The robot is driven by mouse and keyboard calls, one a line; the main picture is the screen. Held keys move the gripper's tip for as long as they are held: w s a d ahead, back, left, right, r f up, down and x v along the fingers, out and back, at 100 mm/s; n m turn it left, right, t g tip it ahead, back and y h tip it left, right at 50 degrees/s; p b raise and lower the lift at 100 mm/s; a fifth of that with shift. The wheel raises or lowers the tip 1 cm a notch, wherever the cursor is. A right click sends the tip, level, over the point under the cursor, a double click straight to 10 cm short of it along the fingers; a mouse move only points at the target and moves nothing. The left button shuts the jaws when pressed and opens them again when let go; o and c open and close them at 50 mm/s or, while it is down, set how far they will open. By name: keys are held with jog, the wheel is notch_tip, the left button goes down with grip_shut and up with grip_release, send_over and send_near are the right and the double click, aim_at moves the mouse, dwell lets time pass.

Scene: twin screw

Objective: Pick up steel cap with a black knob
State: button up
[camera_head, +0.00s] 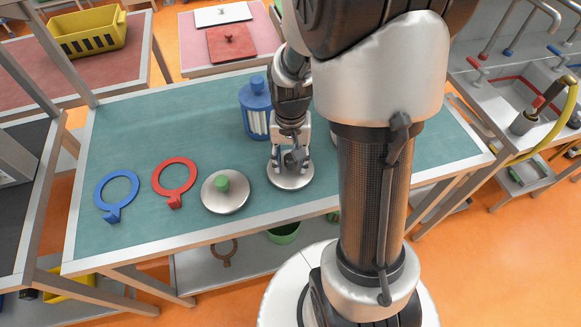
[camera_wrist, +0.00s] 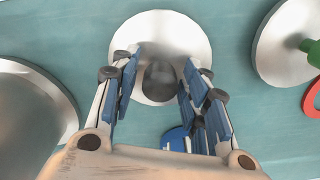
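The steel cap with a black knob (camera_head: 290,179) lies on the green-topped table, partly hidden under my gripper (camera_head: 291,158) in the head view. In the wrist view the round steel disc (camera_wrist: 160,25) sits at top centre with its dark knob (camera_wrist: 160,82) upright. My gripper (camera_wrist: 159,85) points down over the cap, its two blue-padded fingers on either side of the knob. Gaps show between each finger and the knob, so the gripper looks open and is not clamped on it.
A steel cap with a green knob (camera_head: 224,197) lies to the left, then a red ring (camera_head: 158,181) and a blue ring (camera_head: 97,189). A blue canister (camera_head: 256,101) stands behind my gripper. A large round steel object (camera_wrist: 30,110) is close by at left in the wrist view.

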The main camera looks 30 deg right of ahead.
grip_shut()
dwell(0.3)
jog(key=shift+r, duration=0.15)
